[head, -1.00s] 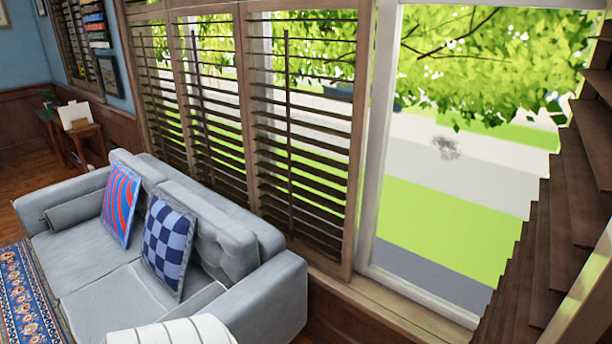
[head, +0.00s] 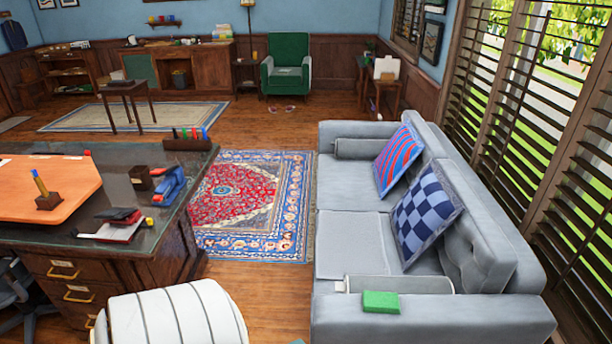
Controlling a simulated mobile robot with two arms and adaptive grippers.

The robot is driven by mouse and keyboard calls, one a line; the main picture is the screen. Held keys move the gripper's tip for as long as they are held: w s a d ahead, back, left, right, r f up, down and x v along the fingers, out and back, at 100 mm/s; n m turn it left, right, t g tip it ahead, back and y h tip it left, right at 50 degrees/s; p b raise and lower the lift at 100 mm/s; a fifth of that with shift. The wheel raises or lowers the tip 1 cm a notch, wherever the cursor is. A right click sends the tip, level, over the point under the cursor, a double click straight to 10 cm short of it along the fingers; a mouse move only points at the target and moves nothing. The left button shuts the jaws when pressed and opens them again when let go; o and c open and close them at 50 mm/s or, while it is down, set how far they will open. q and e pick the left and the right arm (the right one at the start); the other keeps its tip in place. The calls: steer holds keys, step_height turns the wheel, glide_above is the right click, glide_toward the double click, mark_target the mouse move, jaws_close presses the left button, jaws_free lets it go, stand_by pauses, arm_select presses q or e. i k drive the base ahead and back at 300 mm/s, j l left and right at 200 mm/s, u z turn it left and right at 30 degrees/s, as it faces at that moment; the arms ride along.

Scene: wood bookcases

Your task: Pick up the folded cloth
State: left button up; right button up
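A small green block-like item (head: 380,301), which looks like the folded cloth, lies flat on the near armrest of the grey sofa (head: 430,318). All of its top shows and nothing covers it. Neither my left nor my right gripper is in view, so nothing of mine is seen touching it.
A dark-topped desk (head: 110,190) with an orange pad (head: 45,188) and a blue stapler-like object (head: 170,186) stands at left. A patterned rug (head: 265,238) and bare wood floor (head: 270,285) lie between desk and sofa. Shuttered windows (head: 540,120) line the right.

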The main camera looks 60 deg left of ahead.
mark_target(373, 301)
steer(key=u, duration=1.15)
steer(key=z, duration=1.4)
steer(key=u, duration=1.4)
